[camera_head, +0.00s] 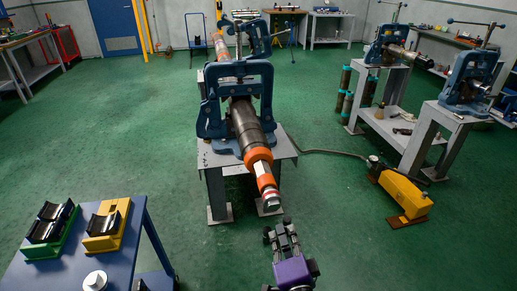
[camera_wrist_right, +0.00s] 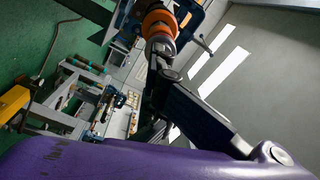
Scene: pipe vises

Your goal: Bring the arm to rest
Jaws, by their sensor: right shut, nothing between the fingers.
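My right gripper (camera_head: 284,231) is at the bottom centre of the head view, with a purple body and dark fingers. It is shut and empty. In the right wrist view its dark finger links (camera_wrist_right: 200,115) stretch past the purple housing. A dark pipe (camera_head: 247,126) with orange bands lies in a blue vise (camera_head: 212,117) on a grey stand. The pipe's near end (camera_head: 269,194) is white and red and points toward my gripper, which appears apart from it. The pipe's orange-banded end (camera_wrist_right: 158,24) also shows in the right wrist view. My left gripper is out of view.
A blue table (camera_head: 65,277) at lower left bears green (camera_head: 52,228) and yellow (camera_head: 106,224) cradles and a white piece. A yellow pump unit (camera_head: 404,193) with a hose sits on the floor at right. More blue vises (camera_head: 467,84) stand at right. Green floor is clear at left.

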